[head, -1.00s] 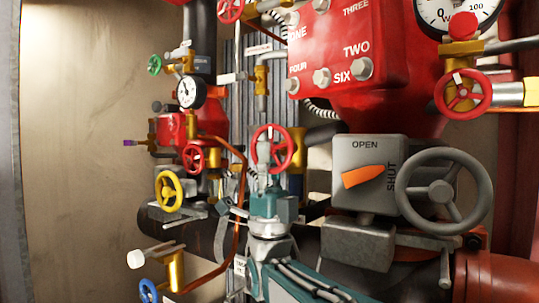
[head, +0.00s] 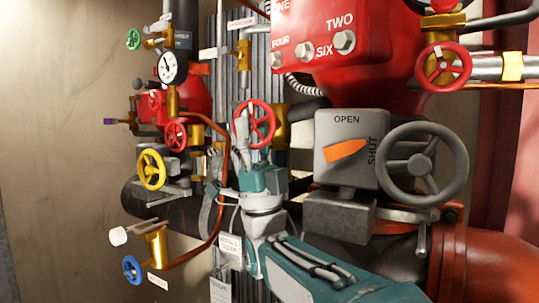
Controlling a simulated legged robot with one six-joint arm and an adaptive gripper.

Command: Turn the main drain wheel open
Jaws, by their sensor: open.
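Several handwheels show in the head view, and I cannot read a label that marks one as the main drain. A red wheel (head: 268,124) stands at the centre, just beyond my wrist. A yellow wheel (head: 152,170) and a smaller red wheel (head: 175,135) are on the left pipework. A blue wheel (head: 132,269) is low on the left. My gripper (head: 232,155) is open, left of the central red wheel and right of the yellow wheel. My wrist partly hides it, and I cannot tell whether it touches anything.
A grey box (head: 344,150) with an orange pointer and a large grey wheel (head: 464,165) stands to the right. A copper pipe (head: 226,150) curves close to my gripper. A large red valve body (head: 370,60) is above. Bare wall (head: 60,150) fills the left.

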